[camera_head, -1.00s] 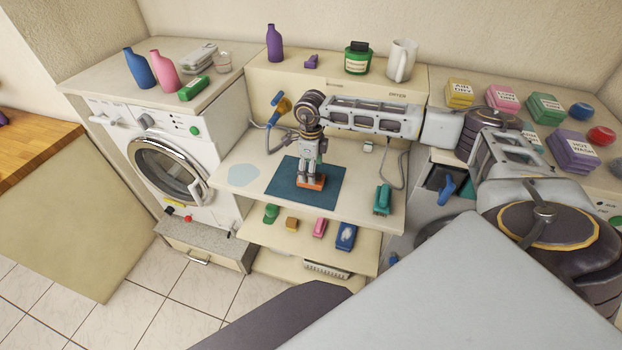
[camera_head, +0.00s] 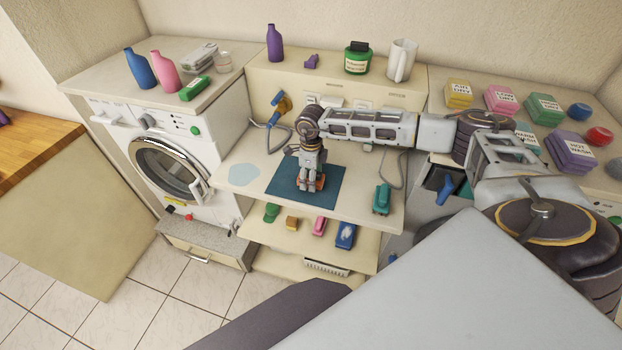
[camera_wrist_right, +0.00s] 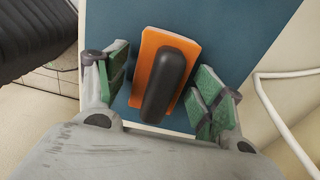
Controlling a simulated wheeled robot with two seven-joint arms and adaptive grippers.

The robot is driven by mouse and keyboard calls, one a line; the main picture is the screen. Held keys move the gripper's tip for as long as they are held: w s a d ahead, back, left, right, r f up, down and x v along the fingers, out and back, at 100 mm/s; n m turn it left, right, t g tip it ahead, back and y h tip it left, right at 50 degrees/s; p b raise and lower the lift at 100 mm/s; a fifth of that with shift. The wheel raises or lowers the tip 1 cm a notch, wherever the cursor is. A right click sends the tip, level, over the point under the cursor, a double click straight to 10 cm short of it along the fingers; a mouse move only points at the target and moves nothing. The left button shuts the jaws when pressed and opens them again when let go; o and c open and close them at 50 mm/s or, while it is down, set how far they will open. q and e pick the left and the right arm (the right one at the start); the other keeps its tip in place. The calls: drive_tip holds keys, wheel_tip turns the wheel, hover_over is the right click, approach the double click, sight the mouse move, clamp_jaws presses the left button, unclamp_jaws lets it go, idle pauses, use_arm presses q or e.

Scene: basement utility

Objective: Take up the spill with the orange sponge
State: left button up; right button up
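The orange sponge (camera_wrist_right: 155,72) with its black grip (camera_wrist_right: 167,85) lies on the dark teal mat (camera_head: 285,185). In the head view, the sponge (camera_head: 320,183) is mostly hidden by my right gripper (camera_head: 311,187). In the wrist view, the right gripper (camera_wrist_right: 163,90) has its green-padded fingers apart on either side of the sponge, with gaps showing between pads and grip. The spill (camera_head: 243,175) is a pale blue patch on the pale worktop, left of the mat. My left gripper is out of view.
A teal brush-like item (camera_head: 381,198) stands on the worktop right of the mat. Small items lie on the shelf below (camera_head: 285,240). The worktop between mat and spill is clear.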

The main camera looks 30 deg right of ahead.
drive_tip(key=c, duration=0.8)
drive_tip(key=shift+r+b, duration=0.7)
drive_tip(key=shift+r, duration=4.3)
drive_tip(key=o, duration=0.5)
drive_tip(key=c, duration=0.4)
drive_tip(key=shift+o, duration=0.2)
drive_tip(key=shift+f, duration=0.15)
